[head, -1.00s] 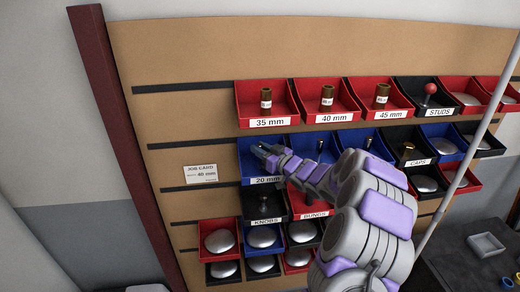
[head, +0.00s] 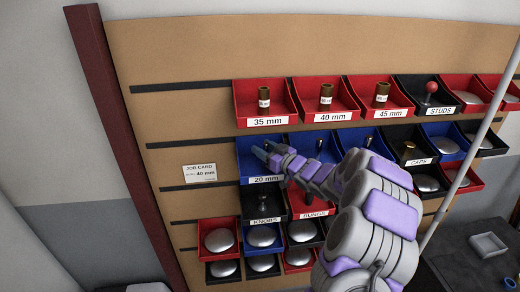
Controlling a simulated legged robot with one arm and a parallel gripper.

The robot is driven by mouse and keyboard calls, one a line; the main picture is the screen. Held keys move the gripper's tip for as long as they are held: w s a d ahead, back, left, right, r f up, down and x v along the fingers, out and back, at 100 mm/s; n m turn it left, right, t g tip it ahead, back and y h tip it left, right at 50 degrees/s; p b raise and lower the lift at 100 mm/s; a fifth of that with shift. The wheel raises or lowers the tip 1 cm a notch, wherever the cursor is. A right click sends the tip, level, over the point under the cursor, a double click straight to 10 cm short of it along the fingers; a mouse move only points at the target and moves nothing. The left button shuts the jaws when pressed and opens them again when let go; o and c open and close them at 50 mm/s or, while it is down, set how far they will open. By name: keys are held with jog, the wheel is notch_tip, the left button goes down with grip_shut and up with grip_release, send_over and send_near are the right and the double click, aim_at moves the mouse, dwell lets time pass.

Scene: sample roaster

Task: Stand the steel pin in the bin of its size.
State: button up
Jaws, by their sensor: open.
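My gripper (head: 264,154) is open at the front of the left blue bin (head: 246,167), whose label reads 20 mm. A small dark upright shape shows just behind the fingertips; I cannot tell whether it is the steel pin or part of the gripper. Slim pins stand in the middle blue bin (head: 319,145) and the right blue bin (head: 367,140). My arm hides the labels of these two bins. A job card (head: 200,173) on the board at left reads 40 mm.
Above, red bins labelled 35 mm (head: 266,121), 40 mm (head: 325,117) and 45 mm (head: 381,112) hold brown-topped pieces. A black STUDS bin (head: 440,110) holds a red-knobbed piece. KNOBS (head: 266,219) and BUNGS (head: 313,214) bins sit below. A grey pole (head: 468,150) stands at right.

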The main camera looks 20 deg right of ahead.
jog(key=s+d, duration=0.1)
jog(key=s, duration=0.1)
jog(key=s+d, duration=0.1)
jog(key=s, duration=0.1)
jog(key=shift+d+f, duration=0.1)
jog(key=shift+d, duration=0.25)
jog(key=shift+a+b+v, duration=0.2)
jog(key=shift+b+v, duration=0.4)
jog(key=shift+v, duration=3)
jog(key=s+a+f+m+g+h, duration=0.1)
jog(key=s+a+g, duration=0.5)
jog(key=s, duration=0.7)
jog(key=s+a+m+g+h, duration=0.1)
jog(key=s+a+g+h, duration=0.1)
jog(key=s+a+g, duration=0.4)
jog(key=s+a+f+m+g+h, duration=0.1)
jog(key=s+a+g, duration=0.6)
jog(key=s, duration=1.5)
jog(key=a+h, duration=0.1)
jog(key=a, duration=0.4)
jog(key=shift+a+f+m+h, duration=0.3)
jog(key=shift+a, duration=0.1)
jog(key=shift+s, duration=0.1)
